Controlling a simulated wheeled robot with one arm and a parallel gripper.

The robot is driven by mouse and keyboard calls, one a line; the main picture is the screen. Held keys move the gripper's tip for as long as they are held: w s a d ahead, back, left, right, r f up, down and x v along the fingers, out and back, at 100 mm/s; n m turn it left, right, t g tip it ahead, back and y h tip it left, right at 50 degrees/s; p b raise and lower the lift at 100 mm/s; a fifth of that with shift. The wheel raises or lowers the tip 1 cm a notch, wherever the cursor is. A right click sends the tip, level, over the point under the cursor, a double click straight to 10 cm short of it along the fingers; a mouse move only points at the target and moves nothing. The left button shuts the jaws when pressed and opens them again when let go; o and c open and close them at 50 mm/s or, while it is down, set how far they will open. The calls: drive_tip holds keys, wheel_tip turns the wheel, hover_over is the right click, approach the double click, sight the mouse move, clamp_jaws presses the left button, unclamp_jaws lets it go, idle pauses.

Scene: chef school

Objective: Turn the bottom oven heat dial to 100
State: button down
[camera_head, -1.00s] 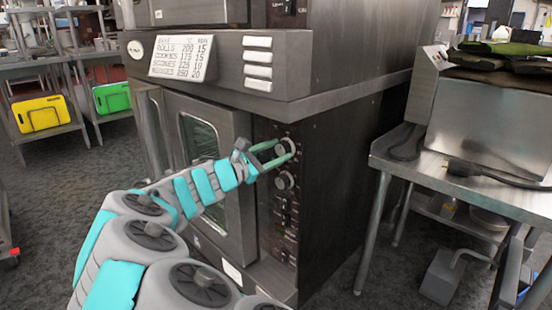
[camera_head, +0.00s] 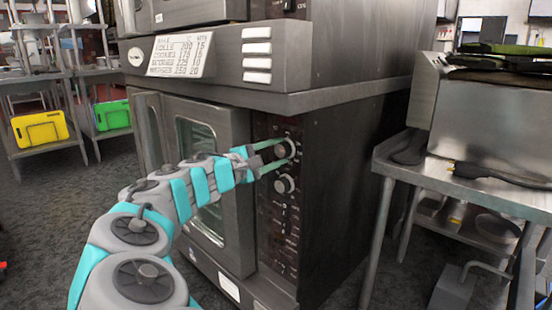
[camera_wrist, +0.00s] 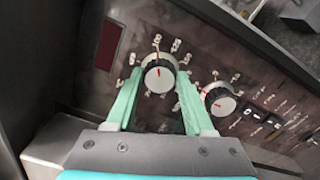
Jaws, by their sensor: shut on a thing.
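The bottom oven (camera_head: 233,200) has a dark control panel (camera_head: 278,245) at its right. The upper dial (camera_head: 286,149) is a round knob with a pale face. My gripper (camera_head: 281,152) reaches it from the left, with one green finger above and one below. In the wrist view the same dial (camera_wrist: 160,79) sits between the two fingers (camera_wrist: 159,88), which are shut on it. It has a red pointer mark, and a ring of numbers surrounds it, too blurred to read surely. A second dial (camera_wrist: 219,100) stands just below it on the panel, seen in the head view too (camera_head: 284,184), untouched.
A metal table (camera_head: 470,190) with a steel appliance (camera_head: 475,120) stands at the right. The oven's left door (camera_head: 146,125) stands ajar. The upper oven's ledge (camera_head: 300,100) overhangs the panel. Grey floor (camera_head: 60,230) is open at the left.

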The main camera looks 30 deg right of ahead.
idle(0.5)
drive_tip(key=shift+c, duration=1.4)
unclamp_jaws()
drive_tip(key=v, duration=0.8)
drive_tip(key=shift+d, duration=0.1)
